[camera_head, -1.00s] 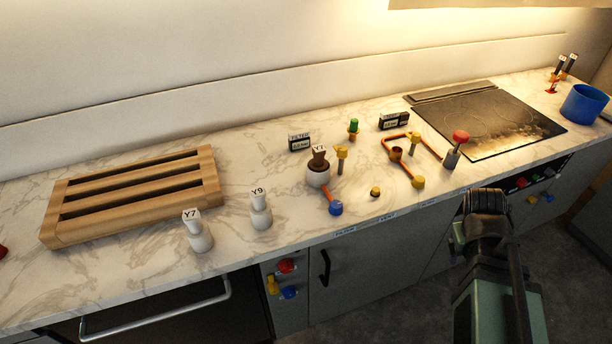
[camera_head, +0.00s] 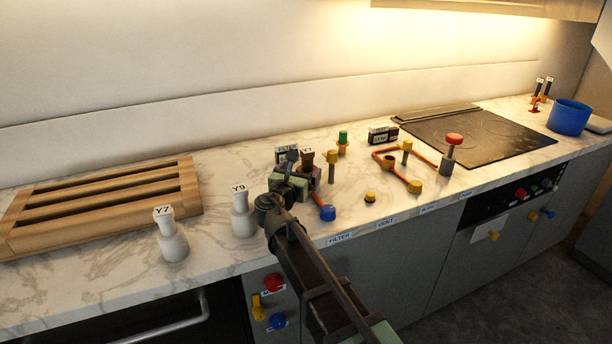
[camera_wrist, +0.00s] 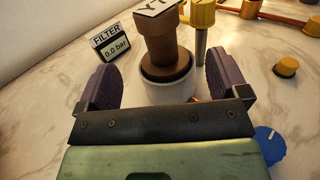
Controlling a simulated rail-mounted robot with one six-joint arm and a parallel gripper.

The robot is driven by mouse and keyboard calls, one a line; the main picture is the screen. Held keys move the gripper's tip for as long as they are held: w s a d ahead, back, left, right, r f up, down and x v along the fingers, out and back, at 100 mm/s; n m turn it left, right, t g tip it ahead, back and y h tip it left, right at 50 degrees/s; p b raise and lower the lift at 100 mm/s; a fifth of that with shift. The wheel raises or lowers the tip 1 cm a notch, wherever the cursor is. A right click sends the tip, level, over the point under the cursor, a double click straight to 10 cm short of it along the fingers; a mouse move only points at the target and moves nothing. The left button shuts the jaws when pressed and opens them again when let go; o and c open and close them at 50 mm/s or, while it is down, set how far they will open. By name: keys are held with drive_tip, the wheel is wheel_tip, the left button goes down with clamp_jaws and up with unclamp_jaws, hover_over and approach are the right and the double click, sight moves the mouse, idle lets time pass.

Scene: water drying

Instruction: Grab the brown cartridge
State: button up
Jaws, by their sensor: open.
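The brown cartridge (camera_wrist: 166,50) stands upright in a white round holder (camera_wrist: 168,88) in the wrist view, with a white Y7 label on its top. In the head view the brown cartridge (camera_head: 308,158) is partly hidden by my gripper. My gripper (camera_wrist: 160,85) is open, with one purple-padded finger on each side of the cartridge's lower part and the holder. A gap shows between each finger and the cartridge. In the head view my gripper (camera_head: 300,168) reaches over the counter to the holder, which is mostly hidden.
The FILTER gauge (camera_wrist: 111,42) is at left behind the cartridge, and a yellow-capped post (camera_wrist: 202,20) is close at right. A blue knob (camera_head: 328,213) is in front. White bottles Y9 (camera_head: 243,221) and Y7 (camera_head: 172,242) stand left. A wooden rack (camera_head: 100,205) lies further left.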

sight(305, 167)
drive_tip(key=x, duration=0.5)
drive_tip(key=shift+d, duration=0.15)
drive_tip(key=c, duration=1.1)
drive_tip(key=shift+c, duration=0.3)
wheel_tip(305, 167, up, 20)
drive_tip(key=p, duration=2)
